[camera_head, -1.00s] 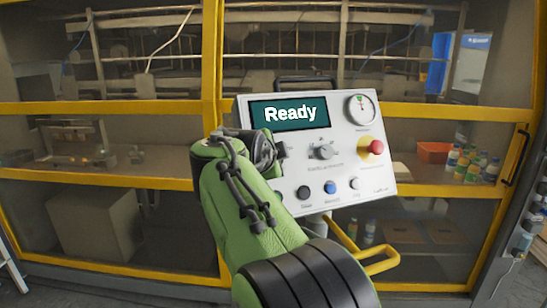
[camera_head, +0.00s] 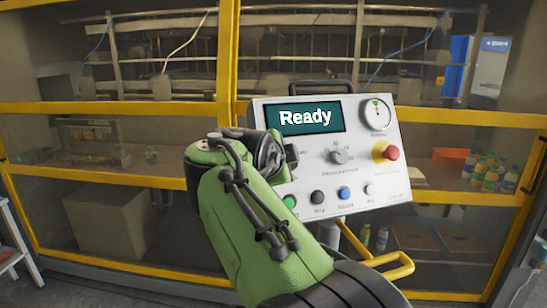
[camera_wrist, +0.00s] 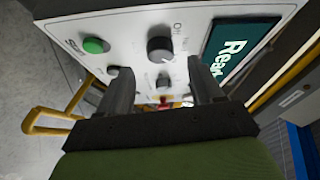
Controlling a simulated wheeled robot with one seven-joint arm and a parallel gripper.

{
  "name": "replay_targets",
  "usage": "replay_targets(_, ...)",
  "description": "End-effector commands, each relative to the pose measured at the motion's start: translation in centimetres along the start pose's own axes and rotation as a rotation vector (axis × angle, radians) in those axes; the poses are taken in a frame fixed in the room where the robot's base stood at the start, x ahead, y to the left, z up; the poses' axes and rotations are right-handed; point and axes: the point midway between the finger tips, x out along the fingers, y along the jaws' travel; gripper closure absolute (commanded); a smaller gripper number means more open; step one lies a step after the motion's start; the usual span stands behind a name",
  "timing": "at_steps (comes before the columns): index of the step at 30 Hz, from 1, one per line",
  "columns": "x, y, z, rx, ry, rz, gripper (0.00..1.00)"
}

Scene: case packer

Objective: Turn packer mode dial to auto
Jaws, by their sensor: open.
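A white control panel (camera_head: 350,190) shows "Ready" on its screen (camera_head: 305,118). A dial (camera_head: 339,156) sits at the panel's middle; its labels and pointer setting are too small to read.
A red emergency button (camera_head: 391,153) is right of the dial, with a gauge (camera_head: 377,113) above. A yellow-framed machine (camera_head: 120,108) stands behind. A yellow rail (camera_head: 385,268) lies below.

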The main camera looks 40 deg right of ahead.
Motion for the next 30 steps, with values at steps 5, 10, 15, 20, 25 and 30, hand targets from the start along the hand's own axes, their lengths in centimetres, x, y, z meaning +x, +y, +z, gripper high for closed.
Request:
replay_targets(5,-5.5,-0.4,0.0,0.0,-0.007,-0.004,0.34)
replay_targets(10,-9.5,-0.3,-0.1,-0.001,-0.004,-0.001,0.34)
replay_targets(15,-11.2,-0.1,0.0,0.0,-0.001,0.001,0.34)
replay_targets(20,-11.3,0.0,0.0,0.0,0.0,0.002,0.34)
replay_targets(25,-11.3,0.0,0.0,0.0,0.0,0.002,0.34)
replay_targets(30,-11.3,0.0,0.0,0.0,0.0,0.001,0.34)
